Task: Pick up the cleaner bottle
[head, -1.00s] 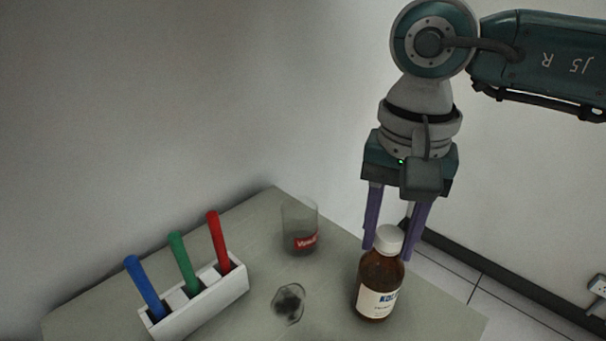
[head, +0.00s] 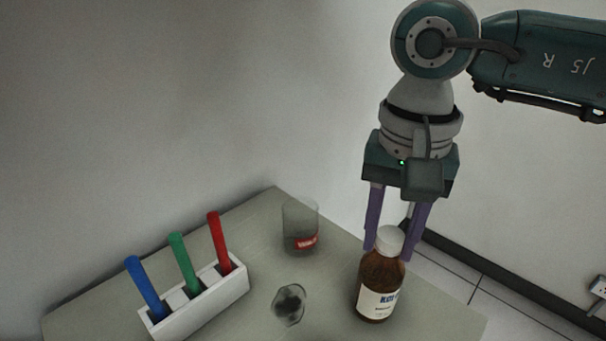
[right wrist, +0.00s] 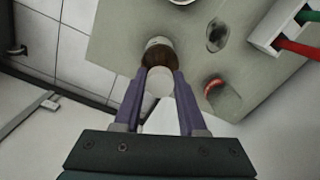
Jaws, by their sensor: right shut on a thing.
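The cleaner bottle (head: 378,290) is brown with a white cap and a white label with blue letters. It stands upright near the right edge of the grey table. My right gripper (head: 388,252) points down from above, with its purple fingers on either side of the bottle's cap and shoulder, shut on it. In the right wrist view the bottle (right wrist: 158,52) shows between the fingertips, with its white cap nearer the camera. My left gripper is not in view.
A clear glass (head: 300,226) with a red label stands behind the bottle to the left. A small dark glassy piece (head: 290,304) lies left of the bottle. A white holder (head: 206,308) with blue, green and red markers stands at the left. The table (head: 262,205) ends just right of the bottle.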

